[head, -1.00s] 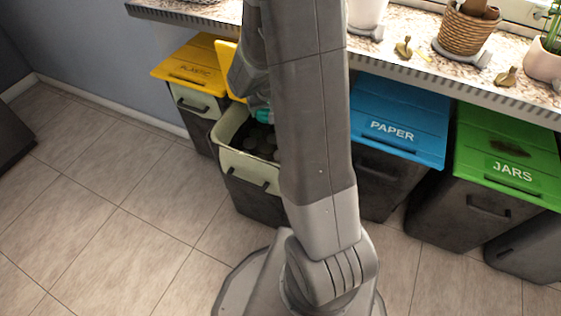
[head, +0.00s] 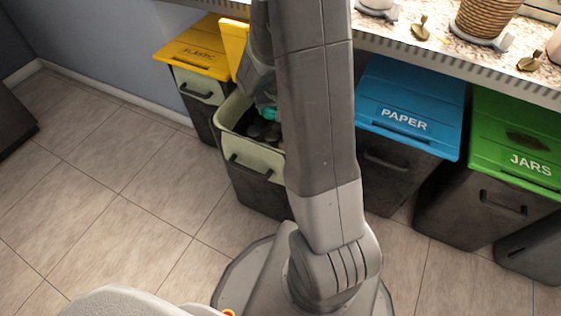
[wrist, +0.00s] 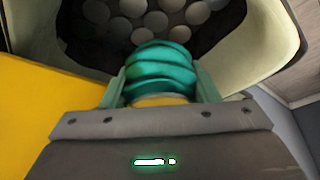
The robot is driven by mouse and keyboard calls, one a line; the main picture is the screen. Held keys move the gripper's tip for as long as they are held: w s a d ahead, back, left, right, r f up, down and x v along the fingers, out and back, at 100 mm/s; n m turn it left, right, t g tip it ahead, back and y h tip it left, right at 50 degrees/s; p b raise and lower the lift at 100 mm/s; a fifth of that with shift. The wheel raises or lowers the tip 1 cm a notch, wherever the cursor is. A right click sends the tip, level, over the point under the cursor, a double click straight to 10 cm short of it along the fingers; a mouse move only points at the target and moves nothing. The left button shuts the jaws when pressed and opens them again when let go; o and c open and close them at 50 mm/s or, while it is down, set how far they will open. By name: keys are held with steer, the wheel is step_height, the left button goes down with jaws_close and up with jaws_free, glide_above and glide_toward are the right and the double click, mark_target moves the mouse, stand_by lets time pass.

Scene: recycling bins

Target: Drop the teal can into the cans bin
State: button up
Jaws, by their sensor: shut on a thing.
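The teal can (wrist: 160,70) is between the two fingers of my gripper (wrist: 160,88) in the wrist view, and the gripper is shut on it. Its ribbed side faces the camera. In the head view only a small teal part of the can (head: 270,113) shows beside my arm. The can is over the mouth of an open bin with a pale rim (head: 257,155) and a raised yellow lid (head: 233,43). Several round grey can ends (wrist: 125,25) lie inside that bin. My arm hides the bin's right side, and no label on it shows.
A closed yellow plastic bin (head: 195,62) stands to the left. A blue paper bin (head: 410,105) and a green jars bin (head: 515,140) stand closed to the right. A speckled counter (head: 440,50) with pots runs above them.

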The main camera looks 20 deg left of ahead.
steer(key=o, duration=1.1)
steer(key=shift+r, duration=0.15)
steer(key=p+v, duration=0.4)
steer(key=v, duration=0.9)
steer(key=shift+s+r+p, duration=0.2)
steer(key=shift+r+p, duration=0.1)
steer(key=shift+p, duration=0.05)
steer(key=b+x, duration=0.5)
steer(key=x, duration=0.9)
steer(key=shift+d, duration=0.15)
steer(key=shift+w+r+p, duration=0.1)
steer(key=shift+r+p, duration=1.3)
steer(key=shift+r, duration=0.2)
steer(key=shift+f, duration=0.1)
